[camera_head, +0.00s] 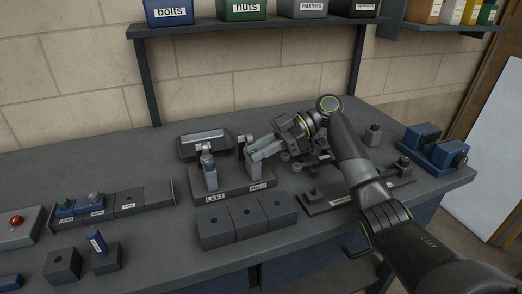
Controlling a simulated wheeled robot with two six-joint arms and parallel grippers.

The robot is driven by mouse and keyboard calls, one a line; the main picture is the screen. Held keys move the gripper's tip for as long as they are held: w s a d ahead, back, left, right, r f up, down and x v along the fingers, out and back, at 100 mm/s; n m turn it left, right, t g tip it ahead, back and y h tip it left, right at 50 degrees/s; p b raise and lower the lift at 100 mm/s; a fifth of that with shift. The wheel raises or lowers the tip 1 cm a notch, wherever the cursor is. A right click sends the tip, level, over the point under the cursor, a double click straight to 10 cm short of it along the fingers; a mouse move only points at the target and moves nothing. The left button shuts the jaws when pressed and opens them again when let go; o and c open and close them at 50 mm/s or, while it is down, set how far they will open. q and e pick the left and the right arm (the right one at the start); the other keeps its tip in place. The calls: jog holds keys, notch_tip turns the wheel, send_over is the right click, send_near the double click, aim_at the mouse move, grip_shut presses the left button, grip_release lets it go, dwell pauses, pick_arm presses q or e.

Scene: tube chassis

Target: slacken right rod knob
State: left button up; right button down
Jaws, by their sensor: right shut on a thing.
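A dark grey base marked LEFT on its front (228,194) stands near the middle of the bench and carries two upright clamp posts. The left post (209,172) is grey with a bluish top part. The right post (247,168) stands beside it and is partly covered by my gripper. My right gripper (256,153) reaches in from the right and is shut at the top of the right post, where the right rod knob is; the knob itself is hidden by the fingers. My left gripper is not in view.
A dark tray with a light bar (204,139) lies behind the base. Several dark blocks (247,214) stand in front. A rack (125,202) and red button box (15,227) are left. Blue holders (424,139) stand right. Labelled bins (243,9) sit on the shelf above.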

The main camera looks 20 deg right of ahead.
jog(key=shift+f, duration=0.15)
jog(key=c, duration=1.3)
grip_release()
jog(key=shift+o, duration=0.2)
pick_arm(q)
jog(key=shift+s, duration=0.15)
pick_arm(e)
jog(key=shift+r, duration=0.25)
jog(key=shift+r, duration=0.1)
